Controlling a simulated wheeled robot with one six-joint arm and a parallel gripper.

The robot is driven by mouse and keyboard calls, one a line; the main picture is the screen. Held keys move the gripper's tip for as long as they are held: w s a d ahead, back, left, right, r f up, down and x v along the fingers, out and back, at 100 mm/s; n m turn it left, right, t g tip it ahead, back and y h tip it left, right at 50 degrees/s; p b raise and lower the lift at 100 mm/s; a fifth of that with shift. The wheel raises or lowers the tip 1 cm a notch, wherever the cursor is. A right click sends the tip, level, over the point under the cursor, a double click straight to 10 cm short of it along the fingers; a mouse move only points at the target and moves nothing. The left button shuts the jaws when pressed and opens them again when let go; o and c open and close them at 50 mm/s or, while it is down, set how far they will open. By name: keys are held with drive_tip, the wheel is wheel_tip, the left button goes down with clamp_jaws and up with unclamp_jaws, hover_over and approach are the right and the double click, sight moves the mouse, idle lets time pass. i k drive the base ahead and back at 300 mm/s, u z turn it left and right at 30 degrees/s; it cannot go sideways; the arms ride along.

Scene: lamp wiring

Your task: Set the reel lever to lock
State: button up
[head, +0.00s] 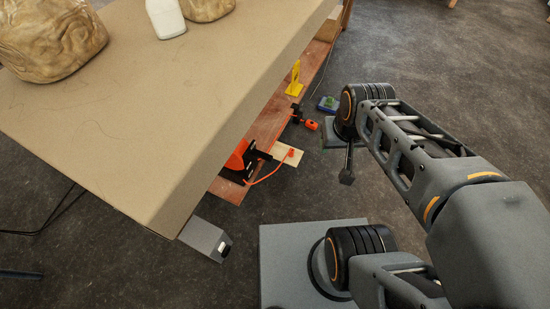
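An orange-red reel (237,157) with black parts sits on the reddish wooden lower board, partly hidden by the large tabletop's edge. A black arm-like part (259,154) sticks out from its right side; I cannot tell whether this is the lever or how it is set. An orange cord (268,176) curves from near the reel toward a small red piece on a pale block (287,153). My gripper (347,178) hangs down to the right of the reel and the block, apart from both. Its fingers are seen too small to tell open from shut.
The tan tabletop (150,110) overhangs the reddish board (265,125). A grey box (206,239) is below the tabletop corner. Floor at right is clear.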

sight(267, 157)
drive_tip(key=u, duration=2.2)
drive_tip(key=k, duration=0.65)
drive_tip(key=z, duration=1)
drive_tip(key=i, duration=0.45)
